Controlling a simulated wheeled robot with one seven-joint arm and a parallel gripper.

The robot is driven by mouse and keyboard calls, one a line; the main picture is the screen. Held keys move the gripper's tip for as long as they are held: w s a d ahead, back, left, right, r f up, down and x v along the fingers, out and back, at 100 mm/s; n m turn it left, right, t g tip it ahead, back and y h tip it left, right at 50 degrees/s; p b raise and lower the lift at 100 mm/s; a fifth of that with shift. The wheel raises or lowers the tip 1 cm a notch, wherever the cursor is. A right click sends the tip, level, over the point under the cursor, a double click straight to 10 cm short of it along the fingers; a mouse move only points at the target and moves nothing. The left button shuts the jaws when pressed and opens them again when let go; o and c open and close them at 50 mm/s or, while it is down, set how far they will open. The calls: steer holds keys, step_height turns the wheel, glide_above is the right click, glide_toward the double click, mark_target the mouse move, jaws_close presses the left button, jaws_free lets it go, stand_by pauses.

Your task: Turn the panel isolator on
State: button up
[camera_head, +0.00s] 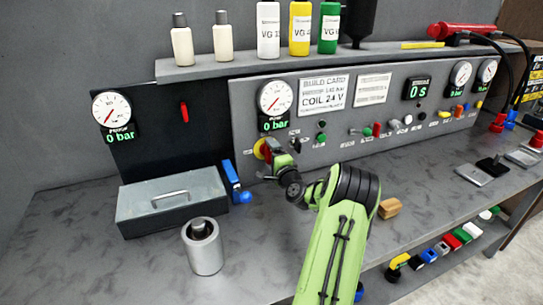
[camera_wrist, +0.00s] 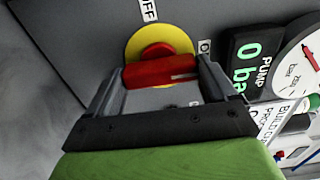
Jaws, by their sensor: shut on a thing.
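The panel isolator is a red handle (camera_wrist: 160,72) on a round yellow plate (camera_wrist: 160,42), on the grey panel. In the head view the yellow plate (camera_head: 259,149) shows at the panel's lower left, partly behind my gripper (camera_head: 272,150). In the wrist view my gripper (camera_wrist: 160,80) is shut on the red handle, with one finger at each end. The handle lies roughly level in that view, with a pale line on its right part. An "OFF" label (camera_wrist: 149,9) is above the plate. A label starting with "O" (camera_wrist: 204,47) is at right, partly hidden.
A pump gauge (camera_head: 275,98) and its "0 bar" display (camera_head: 273,124) sit just above the isolator. Small switches (camera_head: 385,130) line the panel at right.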

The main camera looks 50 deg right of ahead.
steer(key=o, duration=0.8)
steer(key=shift+r, duration=0.25)
steer(key=shift+o, duration=0.2)
steer(key=shift+d+f, duration=0.1)
steer(key=shift+f, duration=0.05)
steer(key=b+v, duration=0.3)
steer(key=v, duration=1.2)
steer(key=shift+s+a+b, duration=0.2)
steer(key=shift+s+b, duration=0.05)
steer(key=shift+b, duration=0.05)
steer(key=shift+f, duration=0.15)
